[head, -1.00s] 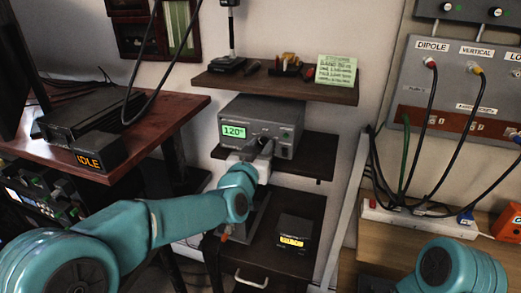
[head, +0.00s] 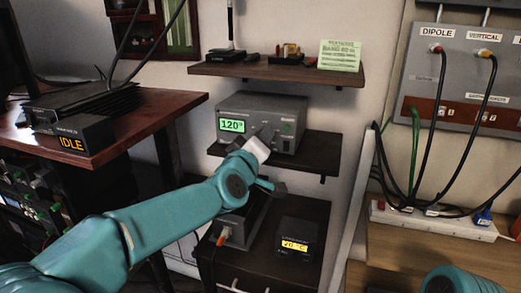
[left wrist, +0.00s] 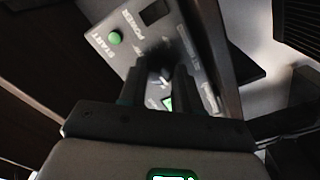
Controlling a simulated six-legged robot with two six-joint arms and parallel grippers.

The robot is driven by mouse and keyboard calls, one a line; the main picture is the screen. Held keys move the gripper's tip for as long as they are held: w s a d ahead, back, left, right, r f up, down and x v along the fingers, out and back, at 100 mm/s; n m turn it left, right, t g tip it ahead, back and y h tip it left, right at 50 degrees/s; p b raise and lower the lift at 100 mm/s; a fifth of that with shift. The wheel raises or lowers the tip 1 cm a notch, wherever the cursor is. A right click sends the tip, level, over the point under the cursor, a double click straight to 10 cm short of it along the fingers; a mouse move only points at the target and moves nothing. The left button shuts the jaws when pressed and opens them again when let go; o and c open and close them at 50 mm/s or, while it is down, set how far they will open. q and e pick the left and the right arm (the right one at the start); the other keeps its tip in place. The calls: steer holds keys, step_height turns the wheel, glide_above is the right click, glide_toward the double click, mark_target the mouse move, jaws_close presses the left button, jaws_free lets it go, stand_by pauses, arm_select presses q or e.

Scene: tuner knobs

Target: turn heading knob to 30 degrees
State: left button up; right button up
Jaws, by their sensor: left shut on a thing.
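The grey control box (head: 290,108) sits on the middle wall shelf, and its green display (head: 232,125) reads 120°. My left gripper (head: 266,135) is at the box's front, right of the display. It is shut on the knob, which the fingers mostly hide in the head view. In the left wrist view the two dark fingers (left wrist: 162,90) stand either side of the small knob (left wrist: 164,77) on the panel. The panel there shows a green START button (left wrist: 115,38) and a POWER label. My right gripper is not in view.
An upper shelf (head: 275,73) with small items and a green note (head: 340,55) hangs above the box. A small box with a yellow display (head: 295,246) stands below. The IDLE box (head: 72,140) is on the desk at left. Cables hang from the panel at right.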

arm_select(q)
steer(key=shift+n+b, duration=0.75)
steer(key=shift+n, duration=0.85)
steer(key=shift+r, duration=0.1)
steer(key=o, duration=1.1)
steer(key=shift+c, duration=0.2)
steer(key=shift+s, duration=0.1)
steer(key=b+v, duration=0.1)
steer(key=v, duration=1.5)
